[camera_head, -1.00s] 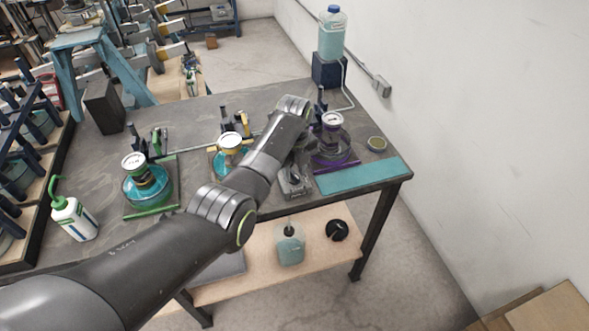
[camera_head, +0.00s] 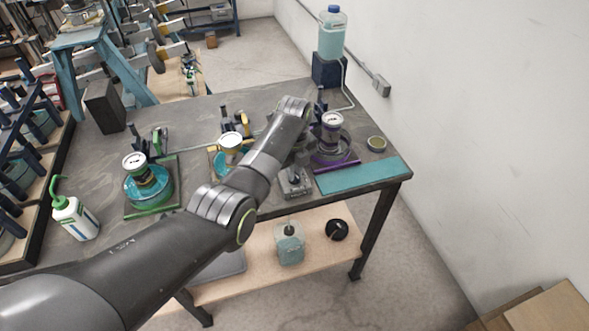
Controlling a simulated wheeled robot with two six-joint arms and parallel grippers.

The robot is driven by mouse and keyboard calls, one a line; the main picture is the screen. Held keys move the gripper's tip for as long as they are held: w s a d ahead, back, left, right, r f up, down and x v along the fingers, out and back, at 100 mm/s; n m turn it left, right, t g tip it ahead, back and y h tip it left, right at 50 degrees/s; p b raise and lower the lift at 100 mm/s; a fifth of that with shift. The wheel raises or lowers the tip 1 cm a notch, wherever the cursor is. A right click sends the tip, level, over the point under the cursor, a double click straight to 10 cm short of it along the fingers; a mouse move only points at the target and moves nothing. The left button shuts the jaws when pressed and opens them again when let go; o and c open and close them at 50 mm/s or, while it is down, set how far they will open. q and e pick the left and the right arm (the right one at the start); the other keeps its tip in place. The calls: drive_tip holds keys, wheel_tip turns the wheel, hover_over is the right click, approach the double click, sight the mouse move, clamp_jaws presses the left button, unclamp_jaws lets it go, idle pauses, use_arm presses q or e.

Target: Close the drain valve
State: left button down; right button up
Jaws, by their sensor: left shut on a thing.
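My left arm reaches in from the lower left over the workbench. The purple station (camera_head: 334,166) has a round white-faced gauge (camera_head: 332,119) on a dark body. I cannot tell for certain which part is the drain valve, or how its handle stands. My right gripper is not in view.
A green-framed station (camera_head: 151,210) and a yellow one (camera_head: 231,143) stand to the left. A teal mat (camera_head: 362,175) lies at the right front. A jug of blue liquid (camera_head: 332,32) stands at the back. A clear bottle (camera_head: 289,245) is on the lower shelf.

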use_arm(q)
drive_tip(key=n, duration=0.1)
drive_tip(key=n+p, duration=0.1)
drive_tip(key=shift+r+n, duration=0.2)
drive_tip(key=shift+n, duration=0.1)
drive_tip(key=n+p, duration=0.1)
drive_tip(key=n, duration=0.2)
drive_tip(key=shift+n+p, duration=0.3)
drive_tip(key=shift+p, duration=0.05)
drive_tip(key=n+p, duration=0.1)
drive_tip(key=n, duration=0.3)
drive_tip(key=shift+n, duration=0.3)
drive_tip(key=shift+w+n, duration=0.1)
drive_tip(key=shift+n, duration=1.7)
drive_tip(key=c, duration=1.5)
unclamp_jaws()
drive_tip(key=shift+f, duration=0.1)
